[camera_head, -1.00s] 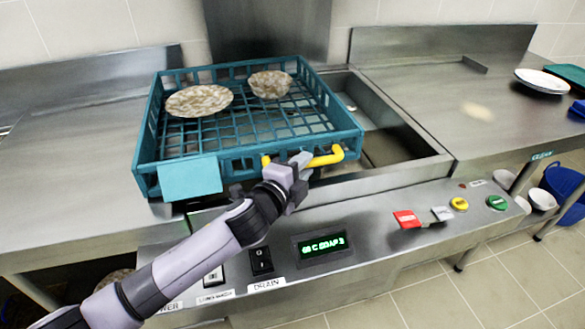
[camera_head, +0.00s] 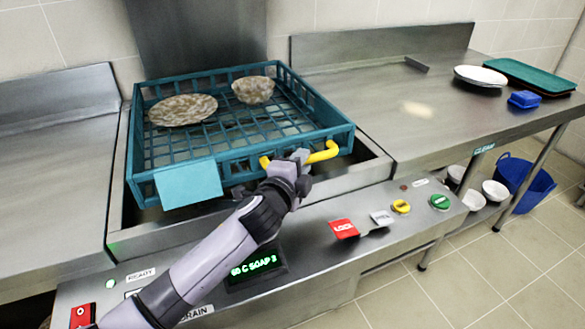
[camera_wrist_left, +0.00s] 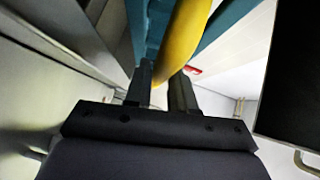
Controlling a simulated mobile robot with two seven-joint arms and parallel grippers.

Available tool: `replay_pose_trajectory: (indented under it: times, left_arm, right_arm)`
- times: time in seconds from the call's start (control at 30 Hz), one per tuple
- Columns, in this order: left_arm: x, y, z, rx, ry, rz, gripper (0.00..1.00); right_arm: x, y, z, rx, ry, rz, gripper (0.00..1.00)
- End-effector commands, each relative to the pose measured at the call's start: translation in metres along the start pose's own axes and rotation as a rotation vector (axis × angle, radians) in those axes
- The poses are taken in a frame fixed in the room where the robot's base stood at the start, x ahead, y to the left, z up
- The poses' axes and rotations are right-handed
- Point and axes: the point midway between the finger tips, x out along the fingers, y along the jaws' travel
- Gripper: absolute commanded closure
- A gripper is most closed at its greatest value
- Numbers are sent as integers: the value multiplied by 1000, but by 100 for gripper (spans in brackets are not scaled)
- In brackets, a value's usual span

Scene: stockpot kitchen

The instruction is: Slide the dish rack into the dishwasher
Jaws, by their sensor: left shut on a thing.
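The teal dish rack (camera_head: 240,160) holds a brown-speckled plate (camera_head: 183,109) and a speckled bowl (camera_head: 253,90). It sits over the opening of the steel dishwasher (camera_head: 375,165), covering most of it. A yellow handle (camera_head: 322,153) is on the rack's front side. My left gripper (camera_head: 298,160) is shut on this handle. In the left wrist view the yellow handle (camera_wrist_left: 182,45) passes between the fingers (camera_wrist_left: 160,85). My right gripper is not in view.
The control panel in front has a red LOCK lever (camera_head: 343,228), a yellow button (camera_head: 401,206), a green button (camera_head: 439,202) and a display (camera_head: 257,267). The right counter holds white plates (camera_head: 480,75), a green tray (camera_head: 528,76) and a blue container (camera_head: 524,99); its near part is clear.

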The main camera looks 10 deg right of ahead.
Motion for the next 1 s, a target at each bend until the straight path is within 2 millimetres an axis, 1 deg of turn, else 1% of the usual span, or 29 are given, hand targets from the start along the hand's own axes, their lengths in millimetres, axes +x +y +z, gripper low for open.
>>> replay_pose_trajectory:
  times: [0.23, 0.57, 0.6, 0.67, 1.0]
  left_arm:
    - [4, 0, -5, 0, 2, 0, 100]
    - [5, 0, -5, 0, 1, 0, 100]
    - [5, 0, -5, 0, 1, 0, 73]
    - [5, 0, -5, 0, 1, 0, 55]
    - [4, 0, -4, 0, 0, 0, 55]
  right_arm:
    - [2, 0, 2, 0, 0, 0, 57]
    - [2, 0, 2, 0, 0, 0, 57]
    - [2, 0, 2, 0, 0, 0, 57]
    - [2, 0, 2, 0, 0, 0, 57]
    - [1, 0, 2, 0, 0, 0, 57]
